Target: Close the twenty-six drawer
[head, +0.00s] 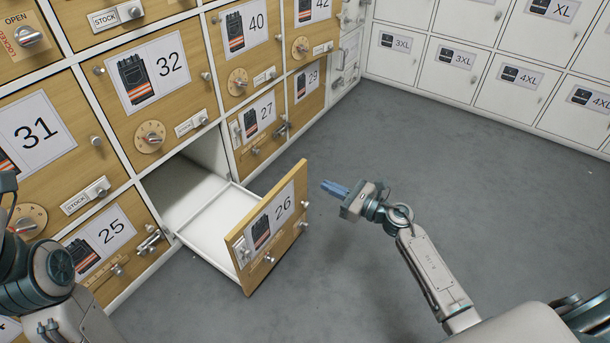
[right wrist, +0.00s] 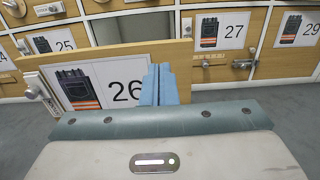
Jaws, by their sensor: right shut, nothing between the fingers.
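The twenty-six drawer (head: 276,228) is pulled out from the bottom row of the wooden locker wall. Its white tray (head: 212,214) shows and looks empty. Its wooden front carries a label with a glove-like picture and the number 26, plus metal fittings. My right gripper (head: 330,188) is shut and empty, to the right of the drawer front, with its blue fingers pointing toward it. In the right wrist view the blue fingers (right wrist: 159,85) overlap the right part of the drawer front (right wrist: 108,85); I cannot tell whether they touch. My left arm shows at the left edge, but its gripper is out of the picture.
Closed doors 25 (head: 100,240), 27 (head: 258,125) and 32 (head: 150,80) surround the drawer's opening. White lockers (head: 455,55) marked 3XL and 4XL stand along the back. The grey floor (head: 400,150) to the right of the drawer is clear.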

